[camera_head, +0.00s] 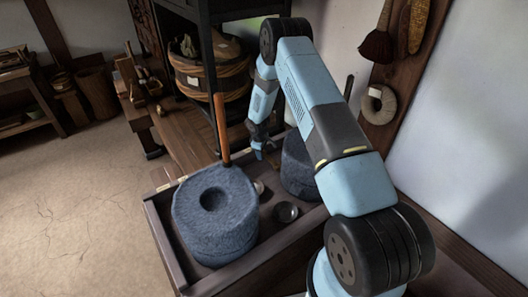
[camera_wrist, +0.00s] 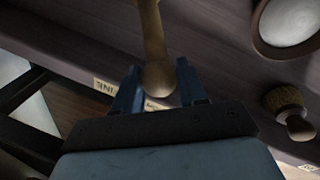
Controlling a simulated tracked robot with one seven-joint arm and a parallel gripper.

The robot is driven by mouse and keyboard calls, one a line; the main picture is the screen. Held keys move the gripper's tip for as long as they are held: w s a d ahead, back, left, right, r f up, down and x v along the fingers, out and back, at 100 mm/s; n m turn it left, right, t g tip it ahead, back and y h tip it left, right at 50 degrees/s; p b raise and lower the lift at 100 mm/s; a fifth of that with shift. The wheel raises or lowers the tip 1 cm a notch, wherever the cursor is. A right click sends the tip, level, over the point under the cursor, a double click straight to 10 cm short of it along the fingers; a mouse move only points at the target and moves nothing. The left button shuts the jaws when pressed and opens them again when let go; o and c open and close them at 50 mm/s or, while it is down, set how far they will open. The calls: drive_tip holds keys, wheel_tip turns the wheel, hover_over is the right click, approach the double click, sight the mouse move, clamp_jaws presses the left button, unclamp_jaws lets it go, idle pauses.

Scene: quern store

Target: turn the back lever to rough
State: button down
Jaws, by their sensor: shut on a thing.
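In the wrist view my gripper (camera_wrist: 158,85) has its two blue fingers on either side of the rounded end of a pale wooden lever (camera_wrist: 153,35), shut on it. Small paper labels lie beyond it, one left of the knob (camera_wrist: 103,86) and one partly hidden behind it; I cannot read either surely. In the head view my gripper (camera_head: 261,150) points down at the back of the wooden tray (camera_head: 158,228), and the held lever cannot be made out there. A brown upright handle (camera_head: 221,128) stands left of my gripper, behind the near round quern stone (camera_head: 212,225).
A second stone (camera_head: 298,168) stands partly behind my arm. The wrist view shows a brush (camera_wrist: 288,104) and a pale-filled dish (camera_wrist: 288,20) at right. A shelf with a basket (camera_head: 212,72) stands behind; floor at left is clear.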

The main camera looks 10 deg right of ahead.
drive_tip(key=shift+d, duration=0.2)
drive_tip(key=c, duration=0.7)
unclamp_jaws()
drive_tip(key=shift+a, duration=0.1)
drive_tip(key=r, duration=0.4)
drive_tip(key=s+a+r, duration=0.1)
drive_tip(key=r, duration=0.4)
drive_tip(key=s+r, duration=0.1)
drive_tip(key=r, duration=0.3)
drive_tip(key=shift+a+r, duration=0.25)
